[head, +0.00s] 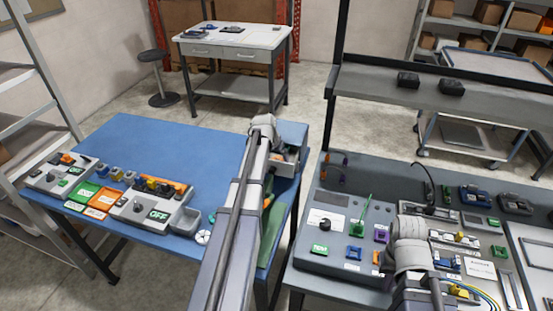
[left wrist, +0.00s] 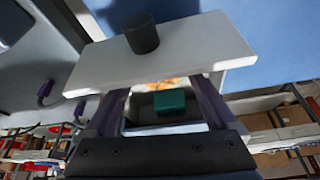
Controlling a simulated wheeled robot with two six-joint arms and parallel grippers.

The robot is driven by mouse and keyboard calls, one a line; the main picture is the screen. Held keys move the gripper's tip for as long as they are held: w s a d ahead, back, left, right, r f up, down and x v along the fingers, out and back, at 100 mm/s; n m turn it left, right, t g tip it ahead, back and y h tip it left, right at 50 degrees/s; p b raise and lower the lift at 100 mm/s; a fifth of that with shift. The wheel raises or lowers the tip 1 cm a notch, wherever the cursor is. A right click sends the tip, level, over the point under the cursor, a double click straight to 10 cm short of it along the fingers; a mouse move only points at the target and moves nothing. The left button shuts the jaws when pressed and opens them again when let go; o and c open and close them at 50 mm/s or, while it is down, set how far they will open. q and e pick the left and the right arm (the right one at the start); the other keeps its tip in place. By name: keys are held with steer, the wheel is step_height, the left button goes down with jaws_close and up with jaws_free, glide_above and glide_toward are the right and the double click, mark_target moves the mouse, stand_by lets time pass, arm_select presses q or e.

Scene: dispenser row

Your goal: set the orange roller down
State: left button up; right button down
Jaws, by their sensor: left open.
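I cannot clearly pick out the orange roller. In the left wrist view a bright orange patch (left wrist: 160,84) shows in an open drawer, behind its pale front panel (left wrist: 160,55) with a dark round knob (left wrist: 141,34). A teal block (left wrist: 169,102) is there too. My left gripper (left wrist: 160,100) is open, its two fingers spread on either side of this view of the drawer. In the head view the drawer (head: 286,166) stands out at the blue table's right end, beside my left arm. My right arm (head: 410,258) is over the grey bench; its fingertips cannot be made out.
The blue table (head: 150,150) has a clear middle and back. Dispensers, one a grey unit marked OFF (head: 157,212), line its front left. The grey bench (head: 335,250) at right is crowded with small fixtures. A raised shelf (head: 430,95) stands behind it.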

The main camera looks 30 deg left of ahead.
steer(key=shift+r, duration=0.1)
arm_select(q)
steer(key=shift+p+v, duration=0.85)
steer(key=shift+v, duration=0.05)
arm_select(e)
steer(key=shift+r, duration=0.75)
arm_select(q)
steer(key=p+v, duration=0.9)
steer(key=v, duration=0.1)
steer(key=shift+r+p, duration=0.3)
steer(key=shift+p, duration=0.1)
arm_select(e)
step_height(320, 180, up, 10)
arm_select(q)
steer(key=shift+f, duration=0.1)
arm_select(e)
steer(key=shift+f, duration=0.15)
arm_select(q)
steer(key=s+d+f+m+g, duration=0.1)
steer(key=s+d, duration=0.3)
steer(key=d, duration=0.7)
steer(key=s+d+m+g, duration=0.15)
steer(key=s+d, duration=0.25)
steer(key=d, duration=0.8)
steer(key=s+d+m+g, duration=0.2)
steer(key=s+d, duration=1.1)
steer(key=s, duration=0.1)
steer(key=shift+d+f+y, duration=0.25)
steer(key=shift+d+y, duration=0.05)
steer(key=shift+y, duration=0.1)
